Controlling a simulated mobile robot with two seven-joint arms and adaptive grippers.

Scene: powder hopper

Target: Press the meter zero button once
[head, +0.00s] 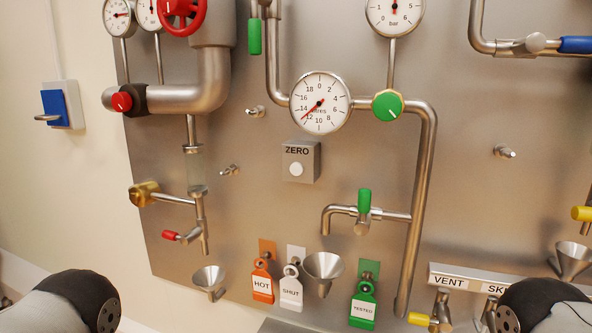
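The zero button (296,169) is a round white button on a small grey box labelled ZERO (299,151), fixed to the steel panel in the middle of the head view. Just above it is the round litre meter (320,103), with a white dial and a red needle pointing to the lower left, near 12 to 14. Nothing touches the button. Dark rounded parts of my arms show at the lower left and lower right corners. Neither gripper is in view.
A pipe with a green knob (388,106) runs right of the meter. A green-handled tap (364,201) sticks out at lower right of the button. Funnels (323,268) and orange, white and green tags (262,284) are below. The panel around the button box is clear.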

